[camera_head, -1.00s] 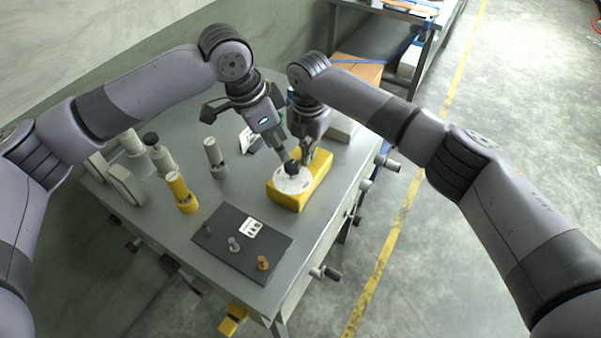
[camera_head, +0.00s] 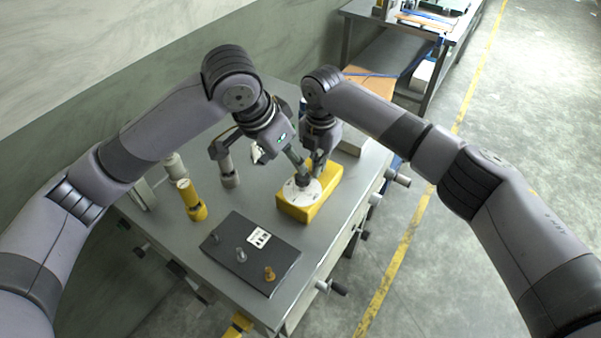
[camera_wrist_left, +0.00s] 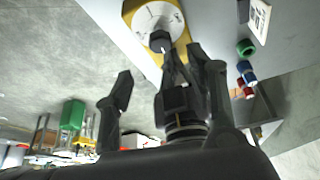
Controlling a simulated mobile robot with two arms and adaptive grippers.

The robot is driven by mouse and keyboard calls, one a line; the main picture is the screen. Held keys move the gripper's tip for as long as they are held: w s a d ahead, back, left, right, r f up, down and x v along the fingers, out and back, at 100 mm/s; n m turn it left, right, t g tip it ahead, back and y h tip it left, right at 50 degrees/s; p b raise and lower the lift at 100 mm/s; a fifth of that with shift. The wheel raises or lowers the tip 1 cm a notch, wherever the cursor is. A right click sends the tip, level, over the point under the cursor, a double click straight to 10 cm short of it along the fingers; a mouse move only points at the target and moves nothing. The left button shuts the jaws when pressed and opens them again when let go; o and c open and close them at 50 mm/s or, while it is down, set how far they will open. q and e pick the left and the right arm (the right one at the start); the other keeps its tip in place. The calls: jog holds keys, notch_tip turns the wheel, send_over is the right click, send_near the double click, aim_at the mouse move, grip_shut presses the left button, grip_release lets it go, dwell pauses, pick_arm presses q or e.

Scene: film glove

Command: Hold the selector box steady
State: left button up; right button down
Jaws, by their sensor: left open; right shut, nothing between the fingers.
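The selector box (camera_head: 326,190) is a yellow block with a white round dial and a dark knob (camera_head: 302,181) on top. It sits near the table's right edge. In the left wrist view the dial (camera_wrist_left: 172,12) and knob (camera_wrist_left: 159,41) show at the top. My left gripper (camera_head: 259,166) is open above and left of the box, one finger by the knob, the other spread left. My right gripper (camera_head: 317,172) is shut and empty at the box's far side; its tips (camera_wrist_left: 172,62) show near the knob. I cannot tell whether either touches.
A dark panel (camera_head: 230,262) with several pegs lies in front on the grey table (camera_head: 150,230). A yellow cylinder (camera_head: 192,203) and a grey one (camera_head: 229,170) stand to the left. Crank handles stick out from the right edge. Beyond it is open floor.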

aim_at(303, 178)
pick_arm(q)
jog(key=x, duration=0.9)
jog(key=shift+d+f, duration=0.1)
jog(key=shift+f, duration=0.2)
jog(key=c, duration=1.1)
jog(key=shift+c, duration=0.2)
